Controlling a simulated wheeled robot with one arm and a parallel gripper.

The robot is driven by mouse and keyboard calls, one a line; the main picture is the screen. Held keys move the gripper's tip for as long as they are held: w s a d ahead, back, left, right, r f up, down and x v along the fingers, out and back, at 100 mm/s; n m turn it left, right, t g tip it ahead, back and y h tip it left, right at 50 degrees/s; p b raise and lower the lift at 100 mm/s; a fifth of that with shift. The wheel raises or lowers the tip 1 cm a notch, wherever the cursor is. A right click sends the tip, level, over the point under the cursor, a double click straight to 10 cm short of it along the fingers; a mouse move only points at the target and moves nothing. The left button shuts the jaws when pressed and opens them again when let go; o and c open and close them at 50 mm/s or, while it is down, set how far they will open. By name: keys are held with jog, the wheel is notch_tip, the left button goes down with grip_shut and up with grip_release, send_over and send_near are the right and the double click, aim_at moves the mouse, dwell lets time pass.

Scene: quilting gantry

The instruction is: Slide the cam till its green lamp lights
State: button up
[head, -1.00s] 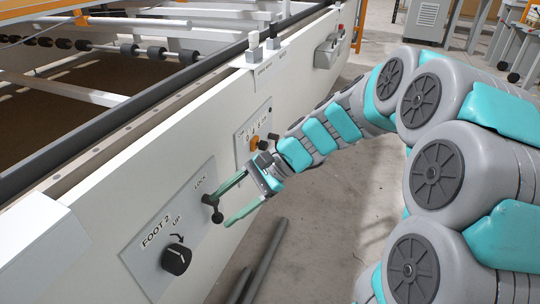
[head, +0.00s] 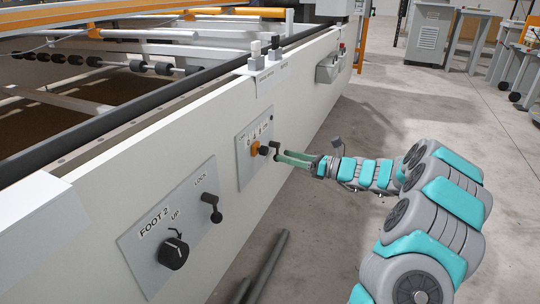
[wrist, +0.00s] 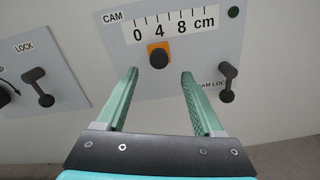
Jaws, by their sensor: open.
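The cam is an orange slider with a black knob (wrist: 159,55), just below the 4 on a 0-4-8 cm scale (wrist: 162,26). It also shows in the head view (head: 255,148). The lamp (wrist: 234,12) at the panel's upper right is dark green and looks unlit. The cam lock lever (wrist: 227,85) hangs down at the lower right, right of my right finger. My gripper (wrist: 160,75) is open and empty. Its green fingers point at the panel, either side of the knob in the picture; whether they reach it cannot be told. In the head view my gripper (head: 283,158) is close to the panel.
Left of the cam panel (head: 245,172) is the FOOT 2 panel (head: 139,245) with a dial (head: 174,253) and a lock lever (head: 213,205). Dark bars (head: 265,268) lie on the floor below the beam. The floor to the right is mostly clear.

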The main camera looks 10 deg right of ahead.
aim_at(267, 152)
jog(key=x, duration=0.6)
jog(key=shift+w+a, duration=0.15)
jog(key=shift+a, duration=0.15)
jog(key=shift+c, duration=0.4)
grip_shut()
dwell(0.7)
